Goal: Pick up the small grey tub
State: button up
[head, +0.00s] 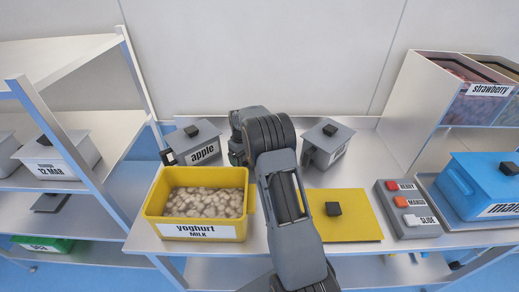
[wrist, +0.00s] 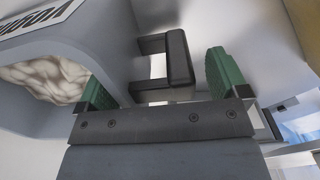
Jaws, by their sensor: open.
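Two small grey lidded tubs stand on the metal bench in the head view. One is labelled apple (head: 203,151), left of my arm; the other grey tub (head: 328,143) is to the right, its label too small to read. Both have black lid knobs. My gripper is hidden behind my arm in the head view. In the wrist view my gripper (wrist: 160,86) is open, with green fingertips on either side of a dark handle (wrist: 178,60) on a grey tub (wrist: 95,45). Whether they touch it is unclear. Which tub this is, I cannot tell.
A yellow yoghurt crate (head: 152,198) of pale lumps stands in front. Shelves (head: 70,140) stand left; a strawberry bin (head: 450,95) stands back right.

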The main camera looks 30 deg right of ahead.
jog(key=shift+f, duration=0.5)
jog(key=shift+c, duration=0.2)
jog(key=c, duration=1.3)
jog(key=shift+r, duration=0.1)
